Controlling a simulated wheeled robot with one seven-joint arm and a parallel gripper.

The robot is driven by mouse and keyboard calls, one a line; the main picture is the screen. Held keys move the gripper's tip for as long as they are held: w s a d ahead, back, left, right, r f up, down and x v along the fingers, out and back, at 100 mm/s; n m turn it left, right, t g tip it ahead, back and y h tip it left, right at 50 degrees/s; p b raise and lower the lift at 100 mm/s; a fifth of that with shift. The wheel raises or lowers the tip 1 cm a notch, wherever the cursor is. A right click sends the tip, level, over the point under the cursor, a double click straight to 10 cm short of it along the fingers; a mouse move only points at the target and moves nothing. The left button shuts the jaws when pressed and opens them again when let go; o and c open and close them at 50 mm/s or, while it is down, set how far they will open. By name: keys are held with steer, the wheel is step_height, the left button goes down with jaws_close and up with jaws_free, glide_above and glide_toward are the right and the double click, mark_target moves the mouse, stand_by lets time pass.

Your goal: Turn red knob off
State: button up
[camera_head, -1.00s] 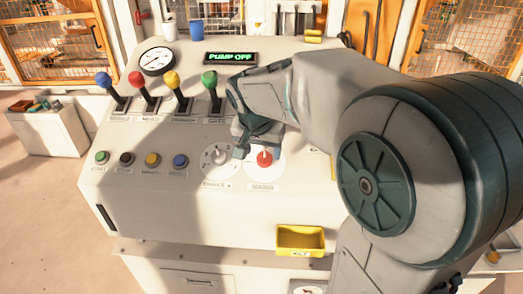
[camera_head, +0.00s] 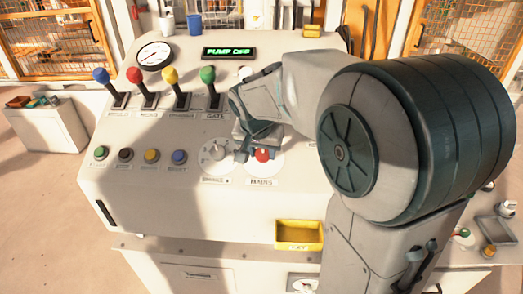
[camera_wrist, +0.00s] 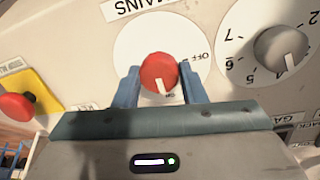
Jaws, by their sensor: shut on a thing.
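The red knob (camera_head: 263,155) sits on a round white plate marked MAINS on the sloped panel. In the wrist view the red knob (camera_wrist: 157,70) stands between my two blue-grey fingers. My gripper (camera_wrist: 164,70) is shut on it. The knob's white pointer line points down in that view, towards the ON mark. The OFF mark (camera_wrist: 201,57) is to the right on the white plate (camera_wrist: 135,42).
A grey numbered dial (camera_wrist: 281,50) is close beside the knob. A red button on a yellow plate (camera_wrist: 38,88) lies left in the wrist view. Several coloured levers (camera_head: 208,80) and a row of buttons (camera_head: 152,156) are to the left. A yellow tray (camera_head: 299,238) is below.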

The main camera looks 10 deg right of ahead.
steer(key=shift+n, duration=0.3)
steer(key=n+b, duration=0.2)
steer(key=n, duration=0.1)
steer(key=shift+f+n+t, duration=0.1)
steer(key=shift+n+t, duration=0.2)
steer(key=n+b, duration=0.1)
steer(key=n, duration=0.3)
steer(key=shift+n+b, duration=0.3)
steer(key=shift+b, duration=0.1)
steer(key=n, duration=0.4)
steer(key=shift+n+t, duration=0.3)
steer(key=shift+s+n, duration=0.1)
steer(key=shift+n, duration=2.2)
steer(key=o, duration=1)
steer(key=b+v, duration=0.1)
steer(key=v, duration=1.3)
steer(key=shift+s, duration=0.15)
